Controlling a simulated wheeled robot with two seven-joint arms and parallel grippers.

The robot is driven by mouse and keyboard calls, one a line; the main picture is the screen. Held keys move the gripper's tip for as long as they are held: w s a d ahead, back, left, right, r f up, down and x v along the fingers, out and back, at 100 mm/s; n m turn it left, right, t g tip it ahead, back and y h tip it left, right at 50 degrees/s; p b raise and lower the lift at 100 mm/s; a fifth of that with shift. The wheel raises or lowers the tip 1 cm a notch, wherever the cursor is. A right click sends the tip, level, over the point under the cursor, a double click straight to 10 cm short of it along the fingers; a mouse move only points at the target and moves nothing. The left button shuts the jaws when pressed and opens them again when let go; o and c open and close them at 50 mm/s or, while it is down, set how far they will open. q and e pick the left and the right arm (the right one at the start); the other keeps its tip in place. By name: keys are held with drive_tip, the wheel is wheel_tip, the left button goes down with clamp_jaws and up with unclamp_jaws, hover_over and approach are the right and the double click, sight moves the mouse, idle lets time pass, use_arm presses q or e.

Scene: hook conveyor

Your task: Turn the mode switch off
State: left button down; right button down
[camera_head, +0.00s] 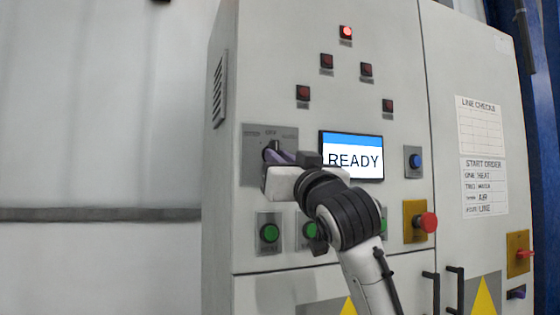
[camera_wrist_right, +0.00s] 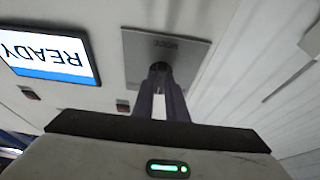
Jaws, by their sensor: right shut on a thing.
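The mode switch is a dark knob (camera_wrist_right: 158,69) on a grey plate (camera_head: 253,168) on the front of a pale cabinet. The plate has small lettering along its top, with OFF in the middle and AUTO at the right. My right gripper (camera_head: 276,156) reaches the plate from the lower right, its purple fingers shut on the knob. In the right wrist view the fingers (camera_wrist_right: 161,98) close around the knob. The fingers hide most of the knob, so I cannot tell which way it points. My left gripper is not in view.
A screen (camera_head: 352,159) reading READY is right of the switch. Green buttons (camera_head: 269,233) sit below it. A blue button (camera_head: 416,160) and a red mushroom button (camera_head: 426,222) are further right. One red lamp (camera_head: 346,32) glows above several dark ones.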

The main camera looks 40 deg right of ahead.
idle(0.4)
drive_tip(key=c, duration=1.8)
unclamp_jaws()
drive_tip(key=shift+o, duration=0.2)
drive_tip(key=b+v, duration=0.2)
drive_tip(key=v, duration=0.8)
drive_tip(key=shift+b, duration=0.3)
drive_tip(key=shift+s+a+f, duration=0.1)
drive_tip(key=shift+s, duration=0.05)
